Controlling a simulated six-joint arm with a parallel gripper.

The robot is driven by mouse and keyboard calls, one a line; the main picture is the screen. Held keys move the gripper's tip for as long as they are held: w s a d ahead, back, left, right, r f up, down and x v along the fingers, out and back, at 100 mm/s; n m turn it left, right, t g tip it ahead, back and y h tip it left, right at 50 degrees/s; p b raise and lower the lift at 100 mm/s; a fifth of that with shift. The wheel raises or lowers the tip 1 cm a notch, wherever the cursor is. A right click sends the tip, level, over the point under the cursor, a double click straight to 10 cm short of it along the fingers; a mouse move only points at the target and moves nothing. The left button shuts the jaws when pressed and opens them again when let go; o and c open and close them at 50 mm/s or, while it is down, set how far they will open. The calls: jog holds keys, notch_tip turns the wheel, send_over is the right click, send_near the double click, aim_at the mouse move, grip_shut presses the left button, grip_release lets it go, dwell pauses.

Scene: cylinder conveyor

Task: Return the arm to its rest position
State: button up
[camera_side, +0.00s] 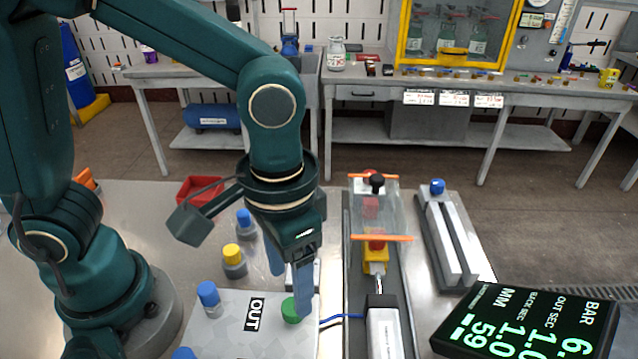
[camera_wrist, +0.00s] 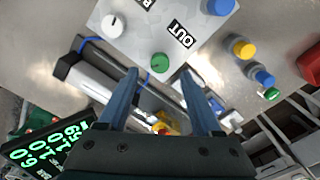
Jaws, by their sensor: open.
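My gripper (camera_side: 290,293) points down over the right part of the grey OUT plate (camera_side: 233,347). Its two blue fingers are apart with nothing between them. In the wrist view my gripper (camera_wrist: 160,74) shows the same open gap. A green round cap (camera_side: 289,311) on the plate is close to the fingers in the side view. In the wrist view the green cap (camera_wrist: 160,62) lies just beyond the fingertips, clear of both. My arm is bent forward over the table.
Blue-capped (camera_side: 208,295) and yellow-capped (camera_side: 234,256) cylinders stand left of my gripper. A red bin (camera_side: 200,190) is behind them. The conveyor (camera_side: 357,283) with its clear cover (camera_side: 379,212) runs to the right, with a display (camera_side: 527,325) farther right. A white cap (camera_wrist: 112,26) shows on the plate.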

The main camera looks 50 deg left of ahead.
jog(key=shift+r, duration=0.1)
jog(key=s+a+r+n+t, duration=0.1)
jog(key=a+r+t, duration=0.4)
jog(key=a, duration=0.6)
jog(key=shift+s+a+r+n+t, duration=0.3)
jog(key=shift+r+n, duration=0.2)
jog(key=shift+r, duration=0.25)
grip_shut()
dwell(1.1)
